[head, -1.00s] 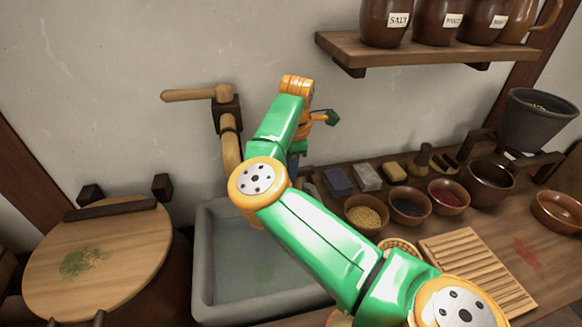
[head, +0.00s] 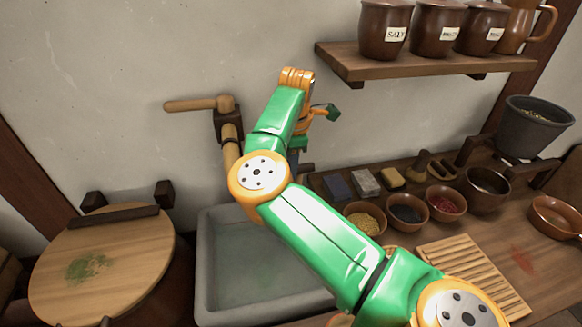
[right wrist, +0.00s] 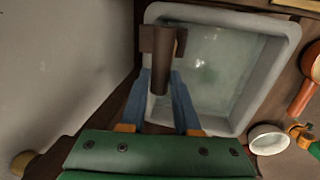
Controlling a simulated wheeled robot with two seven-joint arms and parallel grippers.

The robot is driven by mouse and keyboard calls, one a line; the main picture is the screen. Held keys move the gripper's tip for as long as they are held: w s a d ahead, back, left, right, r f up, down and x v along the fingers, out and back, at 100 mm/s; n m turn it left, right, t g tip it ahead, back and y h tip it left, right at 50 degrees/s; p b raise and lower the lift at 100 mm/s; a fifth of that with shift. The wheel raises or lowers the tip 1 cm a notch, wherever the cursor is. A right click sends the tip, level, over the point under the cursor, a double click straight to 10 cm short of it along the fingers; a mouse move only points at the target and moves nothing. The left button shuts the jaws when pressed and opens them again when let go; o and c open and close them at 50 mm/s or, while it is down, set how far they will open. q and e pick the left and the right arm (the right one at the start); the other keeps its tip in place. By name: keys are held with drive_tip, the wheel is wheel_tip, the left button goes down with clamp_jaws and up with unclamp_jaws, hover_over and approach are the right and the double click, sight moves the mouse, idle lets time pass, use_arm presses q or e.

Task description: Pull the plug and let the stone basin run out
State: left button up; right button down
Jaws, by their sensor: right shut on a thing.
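The grey stone basin (head: 208,285) stands at the middle front in the head view, with greenish water (head: 250,262) in it. It also shows in the right wrist view (right wrist: 285,30). My right gripper (right wrist: 161,82) is shut on a dark brown piece (right wrist: 158,62), a round bar with a blocky top, at the basin's near-wall side. It looks like the plug's handle, but its lower end is hidden, so I cannot tell whether it is seated. In the head view my forearm hides most of this gripper (head: 294,153). My left gripper is out of view.
A wooden tap (head: 198,104) sticks out of the wall left of my right arm. A round lidded tub (head: 120,265) stands left of the basin. Several small bowls (head: 407,208) and a slatted board (head: 475,270) fill the counter on the right, below a shelf (head: 430,62) of jars.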

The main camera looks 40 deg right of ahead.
drive_tip(key=shift+d+r, duration=0.1)
drive_tip(key=shift+r, duration=0.1)
drive_tip(key=c, duration=0.6)
unclamp_jaws()
drive_tip(key=shift+c, duration=0.2)
wheel_tip(320, 180, up, 7)
drive_tip(key=s, duration=0.1)
drive_tip(key=shift+s+a+b, duration=0.15)
drive_tip(key=shift+a+b, duration=0.3)
